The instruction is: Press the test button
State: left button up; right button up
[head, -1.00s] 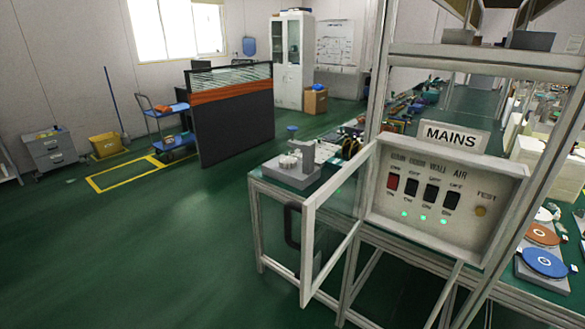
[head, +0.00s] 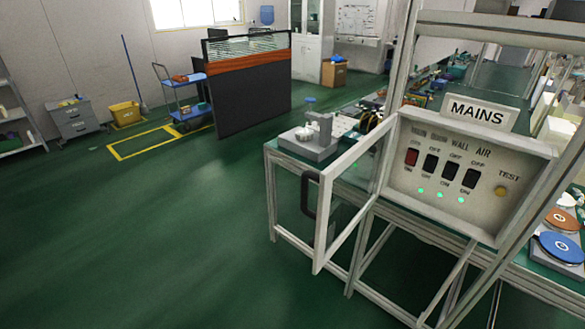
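The test button (head: 501,191) is a small round amber-yellow knob at the right end of the MAINS panel (head: 470,205), under the word TEST. The panel is a pale box on a metal frame. Several green lights (head: 440,195) glow below the switches. A clear framed door (head: 345,205) with a dark handle (head: 307,194) stands swung open to the left of the panel. Neither of my grippers shows in the head view.
A bench with a grey device (head: 318,140) stands behind the open door. Blue and orange discs (head: 560,247) lie on the bench at right. A dark partition (head: 250,90), blue cart (head: 185,95) and yellow bin (head: 126,114) stand farther back. The green floor (head: 170,240) at left is clear.

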aim_at(500, 191)
jog(key=i+j+z, duration=0.2)
jog(key=z, duration=0.15)
jog(key=i+j+z, duration=0.15)
jog(key=j+z, duration=0.2)
jog(key=i+j+z, duration=0.1)
jog(key=j+z, duration=0.25)
jog(key=j, duration=0.15)
jog(key=j+z, duration=0.7)
jog(key=j, duration=0.2)
jog(key=i, duration=0.05)
